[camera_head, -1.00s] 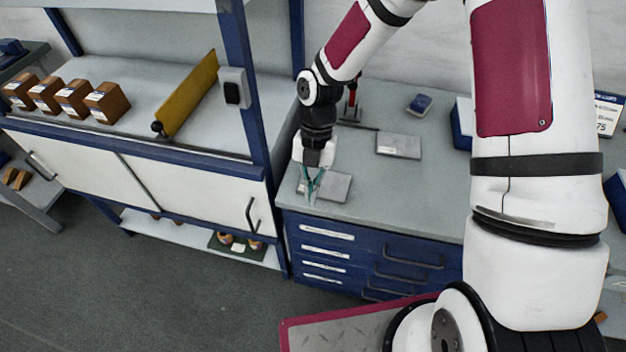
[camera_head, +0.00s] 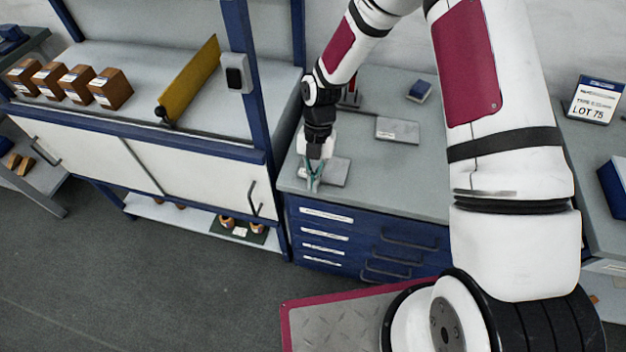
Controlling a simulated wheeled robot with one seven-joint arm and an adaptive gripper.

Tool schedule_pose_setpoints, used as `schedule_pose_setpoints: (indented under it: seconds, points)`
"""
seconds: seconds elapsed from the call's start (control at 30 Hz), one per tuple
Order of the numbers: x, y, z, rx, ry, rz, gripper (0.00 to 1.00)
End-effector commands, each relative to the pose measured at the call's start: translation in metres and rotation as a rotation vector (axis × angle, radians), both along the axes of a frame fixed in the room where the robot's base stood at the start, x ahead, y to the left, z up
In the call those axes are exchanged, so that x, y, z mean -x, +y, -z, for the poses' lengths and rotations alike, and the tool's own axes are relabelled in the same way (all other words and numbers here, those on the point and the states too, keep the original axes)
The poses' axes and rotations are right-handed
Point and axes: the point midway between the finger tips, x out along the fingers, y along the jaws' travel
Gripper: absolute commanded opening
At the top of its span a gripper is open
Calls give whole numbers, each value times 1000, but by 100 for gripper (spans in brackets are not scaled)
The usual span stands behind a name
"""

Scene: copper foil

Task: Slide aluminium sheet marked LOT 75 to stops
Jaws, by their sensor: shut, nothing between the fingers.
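A flat grey sheet (camera_head: 335,173) lies near the left front of the grey bench top (camera_head: 445,187). My gripper (camera_head: 313,187) points down at its left part, with teal fingers close together and nothing seen between them. I cannot tell whether the fingertips touch the sheet. A second grey sheet (camera_head: 397,131) with a small pale label lies farther back to the right. Its marking is too small to read. A sign reading LOT 75 (camera_head: 595,100) stands at the right. Stops cannot be made out clearly.
A red part (camera_head: 350,93) with a dark bar stands behind my gripper, and a small blue block (camera_head: 420,91) lies at the back. A blue post (camera_head: 250,80) and a bench with a yellow bar (camera_head: 190,85) are left. Bare bench surface lies between the two sheets.

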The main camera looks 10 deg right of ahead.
Motion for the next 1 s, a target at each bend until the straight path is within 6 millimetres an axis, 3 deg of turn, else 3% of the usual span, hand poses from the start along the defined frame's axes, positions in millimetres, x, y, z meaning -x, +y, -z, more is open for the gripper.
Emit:
schedule_pose_setpoints:
  seconds: [0.17,1.0]
  points:
    - [-11,-3,2,-1,-2,2,0]
    - [-148,-54,4,-1,-4,3,0]
